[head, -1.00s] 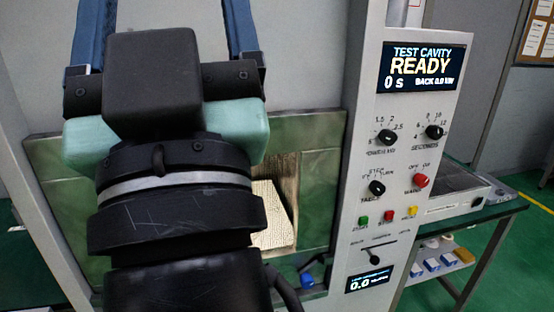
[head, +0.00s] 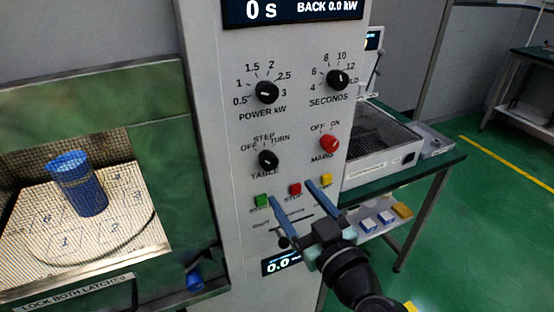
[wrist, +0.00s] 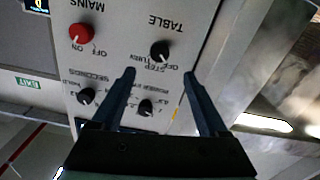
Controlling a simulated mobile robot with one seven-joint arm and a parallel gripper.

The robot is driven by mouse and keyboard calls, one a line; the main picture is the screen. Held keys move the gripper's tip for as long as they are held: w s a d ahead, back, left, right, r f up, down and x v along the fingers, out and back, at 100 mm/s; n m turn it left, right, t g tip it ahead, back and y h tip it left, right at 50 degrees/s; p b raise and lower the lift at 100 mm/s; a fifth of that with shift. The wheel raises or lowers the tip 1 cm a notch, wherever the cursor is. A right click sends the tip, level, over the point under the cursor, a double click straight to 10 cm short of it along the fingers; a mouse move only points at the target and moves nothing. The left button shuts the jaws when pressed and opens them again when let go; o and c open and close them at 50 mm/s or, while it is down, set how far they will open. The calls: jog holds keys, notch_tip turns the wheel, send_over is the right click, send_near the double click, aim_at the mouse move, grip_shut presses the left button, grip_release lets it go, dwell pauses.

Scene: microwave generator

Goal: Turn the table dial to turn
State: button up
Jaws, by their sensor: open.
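The table dial (head: 268,159) is a black knob on the grey control panel, below the printed words OFF, STEP and TURN. Which word it points at is too small to tell. In the head view my gripper (head: 290,191) is open and empty in front of the panel, its fingertips over the row below the dial. In the wrist view, where the panel shows turned over, the table dial (wrist: 160,50) lies just beyond and roughly midway between the fingertips (wrist: 160,73). I see no contact with it.
The power dial (head: 267,92), seconds dial (head: 337,80) and red mains knob (head: 330,144) surround the table dial. Green (head: 261,201), red (head: 295,188) and yellow (head: 326,179) buttons sit near the fingers. Left, a blue cup (head: 78,184) stands in the cavity.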

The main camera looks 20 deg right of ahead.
aim_at(271, 163)
jog(key=w+p, duration=0.1)
jog(key=w, duration=0.4)
jog(key=w+p, duration=0.1)
jog(key=w, duration=0.5)
jog(key=shift+a, duration=0.2)
grip_shut()
